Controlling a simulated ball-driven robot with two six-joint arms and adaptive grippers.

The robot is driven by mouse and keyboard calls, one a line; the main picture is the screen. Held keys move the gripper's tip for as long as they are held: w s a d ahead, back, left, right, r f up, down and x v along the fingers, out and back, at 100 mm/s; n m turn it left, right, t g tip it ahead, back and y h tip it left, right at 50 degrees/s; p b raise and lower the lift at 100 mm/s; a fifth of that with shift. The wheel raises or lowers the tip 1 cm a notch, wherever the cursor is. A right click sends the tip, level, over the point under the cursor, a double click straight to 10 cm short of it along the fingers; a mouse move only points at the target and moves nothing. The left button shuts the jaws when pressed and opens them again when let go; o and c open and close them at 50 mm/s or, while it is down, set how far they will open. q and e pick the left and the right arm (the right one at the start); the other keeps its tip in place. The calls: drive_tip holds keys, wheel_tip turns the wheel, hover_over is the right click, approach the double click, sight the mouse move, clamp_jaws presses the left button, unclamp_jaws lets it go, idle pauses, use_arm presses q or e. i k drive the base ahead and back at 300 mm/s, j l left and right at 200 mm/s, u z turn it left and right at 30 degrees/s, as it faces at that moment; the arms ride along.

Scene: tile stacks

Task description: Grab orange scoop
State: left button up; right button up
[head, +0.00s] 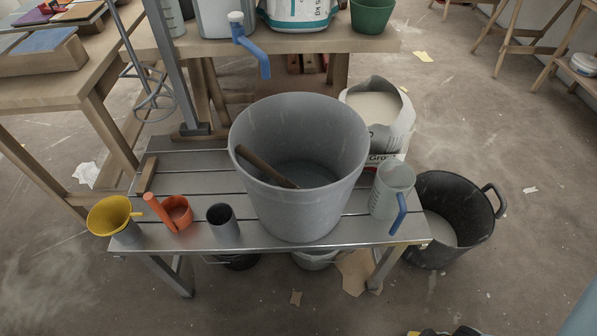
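The orange scoop (178,211) stands on the slatted metal bench (245,246), near its front left edge. Its round open cup is to the right and its thick handle rises at a tilt on the left side. It sits between a yellow funnel (108,214) on the left and a small dark grey cup (222,221) on the right, apart from the grey cup. Neither of my grippers can be made out in the head view.
A large grey bucket (300,205) with a wooden handle leaning inside fills the bench's middle. A clear jug (384,195) with a blue handle stands right of it. A black tub (455,250) and an open bag (395,139) stand beyond the bench. An upright metal post rises behind.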

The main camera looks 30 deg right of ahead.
sight(175, 211)
drive_tip(key=j+z, duration=0.15)
drive_tip(key=j, duration=0.5)
drive_tip(key=j+z, duration=0.2)
drive_tip(key=j, duration=0.4)
drive_tip(key=k+j+z, duration=0.15)
drive_tip(key=j, duration=0.5)
